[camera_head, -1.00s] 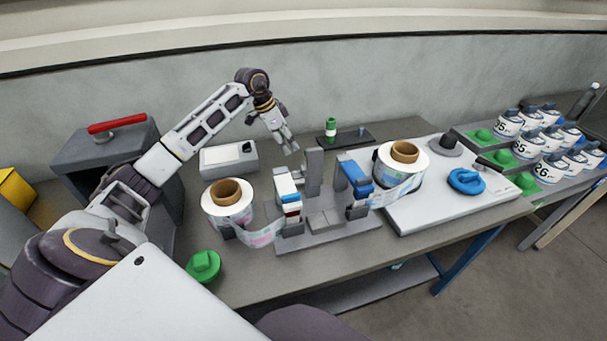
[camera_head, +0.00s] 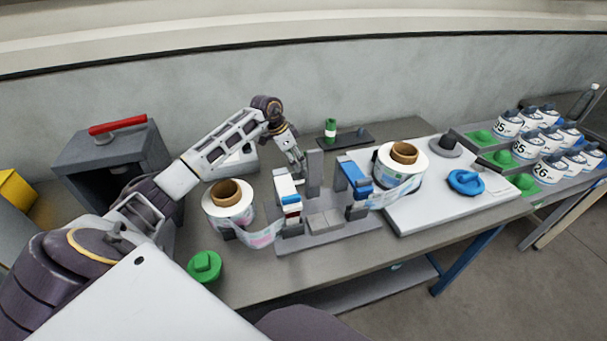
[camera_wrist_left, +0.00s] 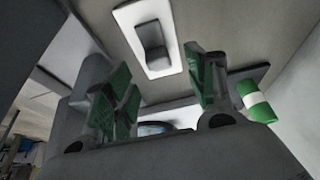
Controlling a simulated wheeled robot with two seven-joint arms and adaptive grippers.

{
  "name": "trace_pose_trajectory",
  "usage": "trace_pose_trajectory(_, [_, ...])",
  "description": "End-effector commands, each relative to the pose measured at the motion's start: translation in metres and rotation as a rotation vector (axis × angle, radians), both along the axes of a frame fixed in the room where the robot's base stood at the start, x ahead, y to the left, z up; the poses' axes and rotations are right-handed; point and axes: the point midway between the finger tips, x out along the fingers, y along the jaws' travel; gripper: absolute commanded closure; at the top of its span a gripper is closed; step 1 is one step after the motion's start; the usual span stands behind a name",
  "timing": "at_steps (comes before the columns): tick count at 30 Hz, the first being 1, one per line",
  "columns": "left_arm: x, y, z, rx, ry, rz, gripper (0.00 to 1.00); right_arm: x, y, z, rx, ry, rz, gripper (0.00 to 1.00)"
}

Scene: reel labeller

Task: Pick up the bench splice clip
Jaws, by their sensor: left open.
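I cannot tell for sure which part is the bench splice clip. A small bluish piece (camera_head: 361,132) stands on a dark tray (camera_head: 345,139) at the back, beside a green cylinder with a white band (camera_head: 330,128). A splicing fixture (camera_head: 335,232) holds blue-and-white clamp pieces (camera_head: 287,188) and a grey upright post. My right gripper is out of view.
Label reels stand left (camera_head: 214,207) and right (camera_head: 418,168) of the fixture. A green knobbed piece (camera_head: 204,266) is at the front left. A grey box with a red handle (camera_head: 117,124) stands at left. Several labelled jars (camera_head: 527,146) are at right.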

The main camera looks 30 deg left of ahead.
Motion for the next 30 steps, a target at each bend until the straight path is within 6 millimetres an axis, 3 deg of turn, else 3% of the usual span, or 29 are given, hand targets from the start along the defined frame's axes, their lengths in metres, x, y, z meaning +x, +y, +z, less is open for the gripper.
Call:
trace_pose_trajectory(14, [0.001, -0.002, -0.005, 0.0, 0.001, 0.0, 0.45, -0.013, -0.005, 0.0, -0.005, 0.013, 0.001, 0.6])
trace_pose_trajectory(20, [0.004, -0.008, -0.019, -0.002, 0.003, 0.0, 0.45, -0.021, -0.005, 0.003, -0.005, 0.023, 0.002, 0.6])
trace_pose_trajectory(30, [0.013, -0.016, -0.048, 0.0, 0.0, 0.001, 0.45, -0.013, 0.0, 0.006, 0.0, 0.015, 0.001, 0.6])
